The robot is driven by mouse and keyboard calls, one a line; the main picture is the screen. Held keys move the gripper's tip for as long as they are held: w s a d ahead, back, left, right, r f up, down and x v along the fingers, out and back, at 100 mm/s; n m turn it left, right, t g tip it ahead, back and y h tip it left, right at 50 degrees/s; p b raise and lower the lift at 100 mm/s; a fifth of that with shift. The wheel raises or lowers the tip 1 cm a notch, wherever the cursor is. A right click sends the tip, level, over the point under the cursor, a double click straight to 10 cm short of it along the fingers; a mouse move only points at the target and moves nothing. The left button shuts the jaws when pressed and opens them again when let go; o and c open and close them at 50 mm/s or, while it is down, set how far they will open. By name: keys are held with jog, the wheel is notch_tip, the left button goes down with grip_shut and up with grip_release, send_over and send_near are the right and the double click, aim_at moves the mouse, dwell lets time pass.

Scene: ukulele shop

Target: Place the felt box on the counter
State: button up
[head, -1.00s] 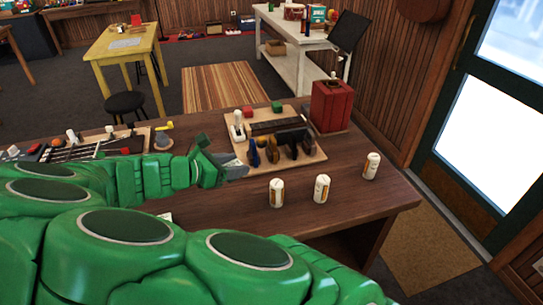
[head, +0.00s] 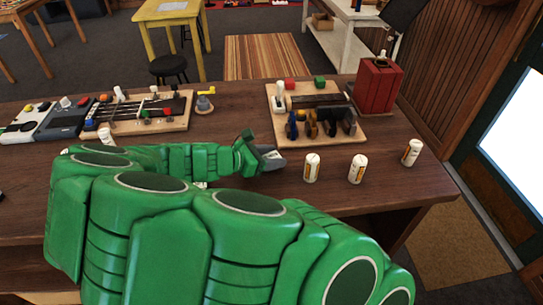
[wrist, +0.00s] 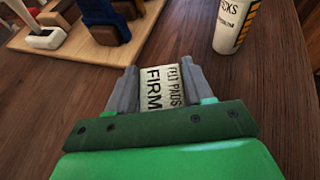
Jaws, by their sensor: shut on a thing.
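My gripper (head: 272,157) is over the brown wooden counter (head: 235,200), in front of the board of tools and left of the white cylinders. In the wrist view my gripper (wrist: 155,85) is shut on the felt box (wrist: 163,88), a small pale box with black print reading "FELT PADS" and "FIRM". The box sits between the two grey fingers, low over the counter. I cannot tell whether it touches the wood.
Several white cylinders (head: 357,169) stand right of my gripper; one shows close by in the wrist view (wrist: 233,25). Behind are the tool board (head: 375,135) and a red box (head: 377,88). A ukulele board (head: 180,122) lies back left.

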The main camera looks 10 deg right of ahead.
jog(key=shift+f, duration=0.15)
jog(key=o, duration=1)
jog(key=shift+a+r, duration=0.15)
jog(key=shift+r, duration=0.05)
jog(key=v, duration=1.1)
jog(key=shift+s+a+r, duration=0.15)
jog(key=shift+s+a, duration=0.1)
